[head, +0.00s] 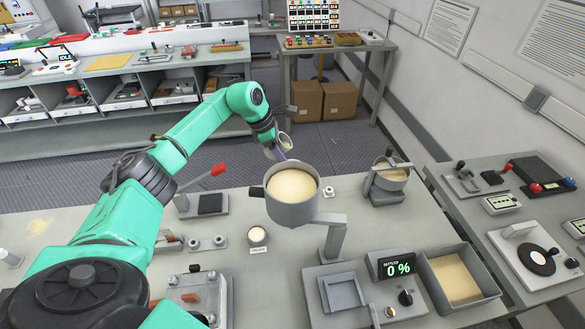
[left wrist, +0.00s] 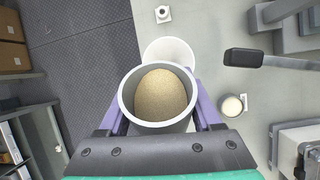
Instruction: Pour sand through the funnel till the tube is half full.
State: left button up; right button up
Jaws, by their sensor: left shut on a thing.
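My left gripper (head: 279,149) is beyond the large grey vessel in the head view. It is shut on a grey cup (left wrist: 127,95) with a mound of sand (left wrist: 160,95) in it. The purple fingers hold the cup from both sides. In the head view the cup's rim (head: 287,141) shows small. A pale round shape (left wrist: 175,48) lies partly hidden behind the cup in the left wrist view; I cannot tell what it is. The large grey vessel (head: 291,211), at a grey stand (head: 333,239), shows sand inside. I cannot tell which part is the funnel or the tube.
A display (head: 398,268) reads 0 %. A sand tray (head: 489,280) is at the front right. Another sand vessel (head: 391,184) stands behind it. A red-handled tool (head: 217,169) is left of the large vessel.

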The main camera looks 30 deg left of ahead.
pick_arm(q)
jog(key=shift+a+r+g+y, duration=0.25)
jog(key=shift+g+y, duration=0.25)
jog(key=shift+y, duration=0.4)
dwell(1.8)
jog(key=shift+s+a+f+g+y, duration=0.15)
jog(key=shift+f+g+y, duration=0.2)
jog(key=shift+y, duration=0.25)
dwell(1.1)
